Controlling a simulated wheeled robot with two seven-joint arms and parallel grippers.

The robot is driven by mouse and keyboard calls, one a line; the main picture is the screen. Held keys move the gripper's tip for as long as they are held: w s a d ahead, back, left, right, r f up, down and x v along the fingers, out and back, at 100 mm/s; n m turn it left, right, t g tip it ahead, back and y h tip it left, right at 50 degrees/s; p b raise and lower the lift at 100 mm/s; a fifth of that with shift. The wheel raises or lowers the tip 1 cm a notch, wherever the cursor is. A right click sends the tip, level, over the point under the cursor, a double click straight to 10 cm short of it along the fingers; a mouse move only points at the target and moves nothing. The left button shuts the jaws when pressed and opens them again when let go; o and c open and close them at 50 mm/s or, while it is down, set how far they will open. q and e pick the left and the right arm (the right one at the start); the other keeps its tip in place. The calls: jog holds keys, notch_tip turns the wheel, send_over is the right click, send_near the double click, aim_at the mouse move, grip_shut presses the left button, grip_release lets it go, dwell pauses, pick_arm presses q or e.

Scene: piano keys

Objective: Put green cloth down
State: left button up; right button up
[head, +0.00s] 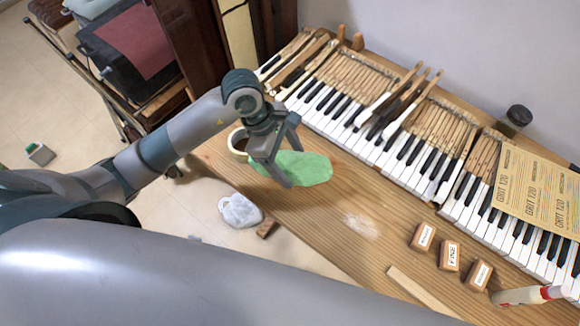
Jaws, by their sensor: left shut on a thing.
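The green cloth (308,169) is a flat, rounded patch at the left part of the wooden table, in front of the piano keys. My left gripper (284,168) comes in from the left and is shut on the cloth's left part. The fingers hide some of that edge. I cannot tell whether the cloth touches the table all along. My right gripper is not in view.
A tape roll (238,146) stands just left of the gripper. A piano keyboard (387,155) runs along the back. Labelled blocks (449,256), sandpaper sheets (536,190) and a bottle (528,295) are at the right. A white cloth (240,211) lies at the front edge. The table middle is mostly clear.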

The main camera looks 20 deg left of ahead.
aim_at(290, 170)
pick_arm(q)
notch_tip(290, 170, down, 3)
jog(key=shift+f+p, duration=0.15)
jog(key=shift+p, duration=0.55)
jog(key=shift+f, duration=0.25)
jog(key=shift+f, duration=0.15)
jog(key=shift+f, duration=0.1)
jog(key=o, duration=1)
jog(key=shift+r, duration=0.2)
